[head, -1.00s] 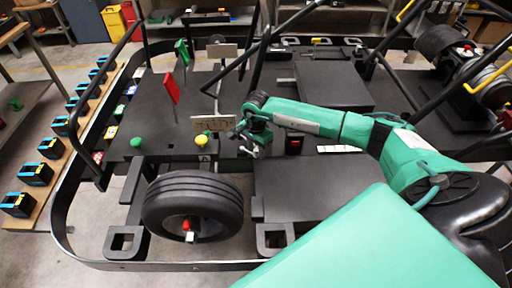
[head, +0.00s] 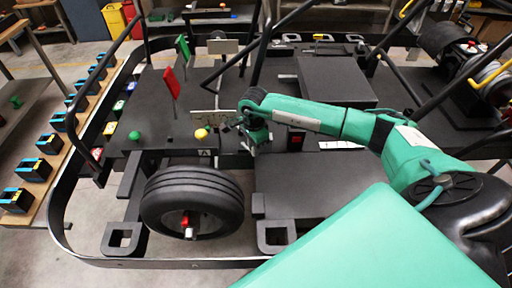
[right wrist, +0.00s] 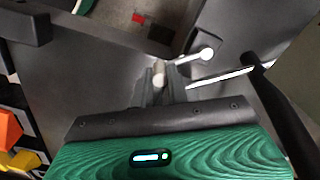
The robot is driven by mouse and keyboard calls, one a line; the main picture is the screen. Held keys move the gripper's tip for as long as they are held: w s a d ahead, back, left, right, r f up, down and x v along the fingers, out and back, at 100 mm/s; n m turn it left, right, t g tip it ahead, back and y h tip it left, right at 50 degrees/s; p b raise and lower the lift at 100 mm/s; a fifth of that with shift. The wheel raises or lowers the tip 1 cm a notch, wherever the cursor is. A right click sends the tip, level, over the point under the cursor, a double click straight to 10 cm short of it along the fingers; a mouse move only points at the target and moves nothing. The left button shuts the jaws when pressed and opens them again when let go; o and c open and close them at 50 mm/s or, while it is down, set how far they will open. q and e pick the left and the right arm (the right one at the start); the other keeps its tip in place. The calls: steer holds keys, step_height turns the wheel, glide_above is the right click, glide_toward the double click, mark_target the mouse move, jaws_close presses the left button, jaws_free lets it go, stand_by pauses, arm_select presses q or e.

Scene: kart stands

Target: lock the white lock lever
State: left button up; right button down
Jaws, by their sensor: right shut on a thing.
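My right gripper (head: 252,143) reaches down to the black deck of the kart stand, just right of the yellow knob (head: 201,134). In the right wrist view, the right gripper's fingers (right wrist: 159,82) are shut around a small pale piece. The white lock lever (right wrist: 207,53) shows there as a pale rod with a round end, running toward the fingertips. The fingers hide where it meets the held piece. In the head view the arm and gripper hide the lever. My left gripper is not in view.
A small pale plate (head: 210,118) stands close left of the gripper. A red flag (head: 171,83), a green flag (head: 183,48) and a green knob (head: 135,136) are farther left. Black frame bars (head: 256,50) rise behind the gripper. A tyre (head: 192,190) is in front.

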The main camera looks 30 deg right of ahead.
steer(key=a+m+b, duration=0.1)
steer(key=m, duration=0.1)
steer(key=a+m+b, duration=0.1)
steer(key=m+b, duration=0.1)
steer(key=shift+a+f+m, duration=0.1)
steer(key=shift+a+m, duration=0.1)
steer(key=shift+m, duration=0.1)
steer(key=shift+w+a+m+b, duration=0.25)
steer(key=shift+a+m+b, duration=0.2)
steer(key=shift+m, duration=0.4)
steer(key=shift+w+a+m+b, duration=0.2)
steer(key=shift+a+m+b, duration=0.25)
steer(key=shift+m, duration=0.4)
steer(key=shift+r, duration=0.2)
steer(key=c, duration=1.4)
jaws_free()
steer(key=shift+o, duration=0.2)
step_height(320, 180, up, 14)
steer(key=b, duration=0.3)
steer(key=shift+f, duration=0.15)
